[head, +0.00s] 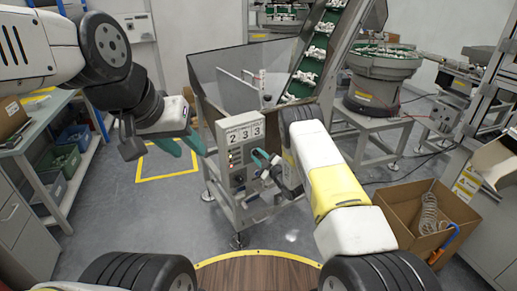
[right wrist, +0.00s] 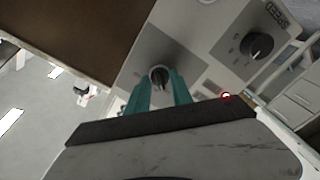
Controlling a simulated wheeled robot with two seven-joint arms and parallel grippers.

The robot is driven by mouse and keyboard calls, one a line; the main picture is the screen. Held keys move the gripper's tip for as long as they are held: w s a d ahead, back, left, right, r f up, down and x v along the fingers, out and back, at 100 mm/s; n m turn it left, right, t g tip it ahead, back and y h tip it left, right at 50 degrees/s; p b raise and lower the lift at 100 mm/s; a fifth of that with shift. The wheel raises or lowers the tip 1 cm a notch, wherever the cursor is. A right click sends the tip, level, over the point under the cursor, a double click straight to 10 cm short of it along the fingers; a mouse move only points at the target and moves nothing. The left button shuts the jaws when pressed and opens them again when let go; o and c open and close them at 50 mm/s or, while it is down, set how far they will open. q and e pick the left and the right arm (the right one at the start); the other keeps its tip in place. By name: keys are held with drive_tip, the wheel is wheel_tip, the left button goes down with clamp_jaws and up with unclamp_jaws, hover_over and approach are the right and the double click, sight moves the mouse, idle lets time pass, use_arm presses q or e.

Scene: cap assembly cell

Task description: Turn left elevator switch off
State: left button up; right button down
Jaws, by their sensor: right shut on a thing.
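The grey control box (head: 240,150) stands in the middle of the head view, with the numbers 2 3 3 on top and small lights and knobs on its face. My right gripper (head: 263,160) is at the face of the box. In the right wrist view its teal fingers (right wrist: 160,92) are shut on a dark rotary switch (right wrist: 159,76) on a grey plate. A second dark knob (right wrist: 257,45), marked SPEED, is beside it, apart from the fingers. My left gripper (head: 190,147) is left of the box, in the air, its teal fingers apart and empty.
A metal hopper (head: 220,75) and a green inclined conveyor (head: 313,55) with white parts stand behind the box. A cardboard box (head: 405,205) is at the right, a workbench (head: 40,140) with bins at the left. The floor in the yellow square (head: 165,165) is clear.

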drive_tip(key=c, duration=1.1)
unclamp_jaws()
drive_tip(key=v, duration=0.8)
drive_tip(key=shift+a, duration=0.1)
drive_tip(key=shift+w, duration=0.1)
